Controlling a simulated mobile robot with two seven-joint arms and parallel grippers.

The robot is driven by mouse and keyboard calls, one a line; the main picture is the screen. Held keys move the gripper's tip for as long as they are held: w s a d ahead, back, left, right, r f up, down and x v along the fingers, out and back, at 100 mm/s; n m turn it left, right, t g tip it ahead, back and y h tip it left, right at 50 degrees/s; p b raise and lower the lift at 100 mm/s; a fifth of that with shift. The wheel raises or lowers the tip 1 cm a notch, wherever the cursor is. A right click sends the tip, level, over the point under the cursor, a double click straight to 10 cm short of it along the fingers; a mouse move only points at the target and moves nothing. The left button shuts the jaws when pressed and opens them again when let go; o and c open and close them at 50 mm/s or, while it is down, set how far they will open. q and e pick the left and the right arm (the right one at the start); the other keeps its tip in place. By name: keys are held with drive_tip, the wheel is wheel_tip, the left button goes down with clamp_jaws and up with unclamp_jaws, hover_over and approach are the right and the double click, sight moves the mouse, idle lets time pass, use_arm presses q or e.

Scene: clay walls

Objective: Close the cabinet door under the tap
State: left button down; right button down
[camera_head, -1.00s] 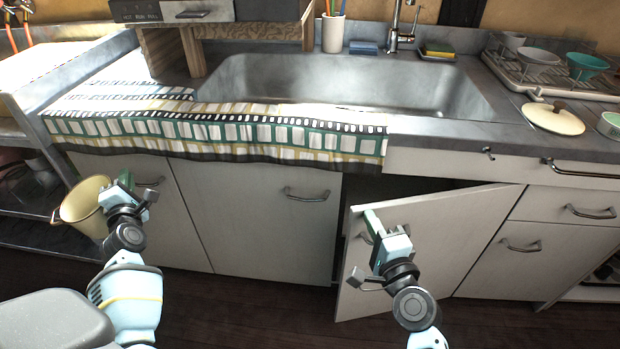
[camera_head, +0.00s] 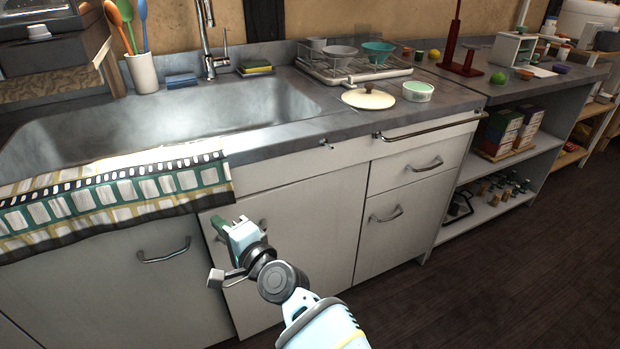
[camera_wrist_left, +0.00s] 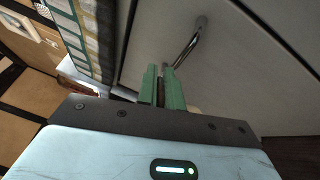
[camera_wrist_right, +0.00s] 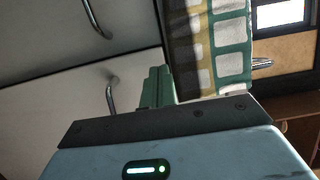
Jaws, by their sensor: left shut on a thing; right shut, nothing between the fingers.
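The cabinet door (camera_head: 310,235) under the tap (camera_head: 208,50) is a pale panel that looks almost in line with the cabinet front. I cannot tell whether it is fully flush. My right gripper (camera_head: 235,226) is shut and empty in front of its left part, partly hiding its handle. In the right wrist view its fingers (camera_wrist_right: 157,84) are together near a metal handle (camera_wrist_right: 110,97). My left gripper (camera_wrist_left: 161,86) is outside the head view.
A patterned towel (camera_head: 120,195) hangs over the counter edge left of the door. A neighbouring cabinet door (camera_head: 130,290) is beside it. The dark floor (camera_head: 450,300) is clear at right.

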use_arm(q)
drive_tip(key=shift+r, duration=0.1)
idle(0.3)
